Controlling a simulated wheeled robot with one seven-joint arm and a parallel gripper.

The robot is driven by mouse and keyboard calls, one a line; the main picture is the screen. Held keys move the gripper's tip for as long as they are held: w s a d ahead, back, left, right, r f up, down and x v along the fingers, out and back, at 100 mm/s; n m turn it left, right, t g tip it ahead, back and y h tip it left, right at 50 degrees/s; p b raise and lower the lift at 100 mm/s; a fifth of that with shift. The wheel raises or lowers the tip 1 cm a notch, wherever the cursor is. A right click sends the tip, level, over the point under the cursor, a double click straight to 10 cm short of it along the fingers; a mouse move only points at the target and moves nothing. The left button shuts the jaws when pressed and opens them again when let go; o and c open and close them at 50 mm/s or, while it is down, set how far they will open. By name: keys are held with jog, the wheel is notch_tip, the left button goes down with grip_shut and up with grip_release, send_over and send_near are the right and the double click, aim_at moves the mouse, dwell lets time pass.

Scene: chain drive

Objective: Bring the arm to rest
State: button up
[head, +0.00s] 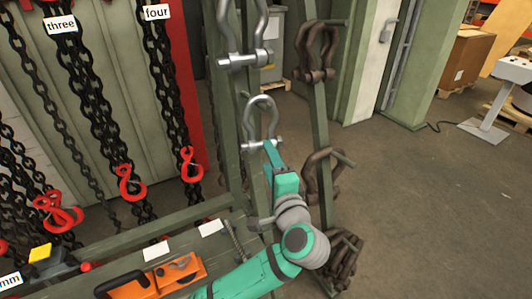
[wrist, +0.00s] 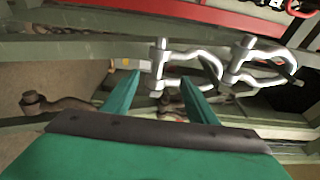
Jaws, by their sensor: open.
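My teal gripper (head: 270,152) is at the green rack, right at a silver shackle (head: 260,122) that hangs there. In the wrist view my gripper (wrist: 161,80) has its two fingers spread apart, with nothing held between them. A silver shackle (wrist: 188,62) shows just beyond and between the fingertips; I cannot tell whether they touch it. A second silver shackle (wrist: 262,60) lies to its right. My arm reaches up from the lower middle of the head view, bent at the elbow.
The green rack (head: 318,130) also bears brown shackles (head: 316,50) on its right post. Black chains with red hooks (head: 130,183) hang at left. An orange tool (head: 160,278) lies at the lower left. Open floor (head: 440,210) is at the right.

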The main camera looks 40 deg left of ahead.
jog(key=v, duration=0.6)
jog(key=w+d+f+n+t+h, duration=0.1)
jog(key=w+d+f+t+h, duration=0.15)
jog(key=d, duration=0.55)
jog(key=w+d+f+n+t+h, duration=0.1)
jog(key=w+d+f+t+h, duration=0.2)
jog(key=d, duration=0.4)
jog(key=s+d+f+n+h, duration=0.4)
jog(key=d+f+h, duration=0.1)
jog(key=d+f, duration=0.7)
jog(key=s+d+f+n+h, duration=0.1)
jog(key=s+d+f+h, duration=0.1)
jog(key=s+d+f, duration=0.5)
jog(key=s+a+f+h, duration=0.1)
jog(key=s+a+f, duration=0.1)
jog(key=s, duration=1)
jog(key=s+a+f+g+h, duration=0.1)
jog(key=s+a+f, duration=0.1)
jog(key=s, duration=1)
jog(key=shift+s+f, duration=0.25)
jog(key=shift+f, duration=0.1)
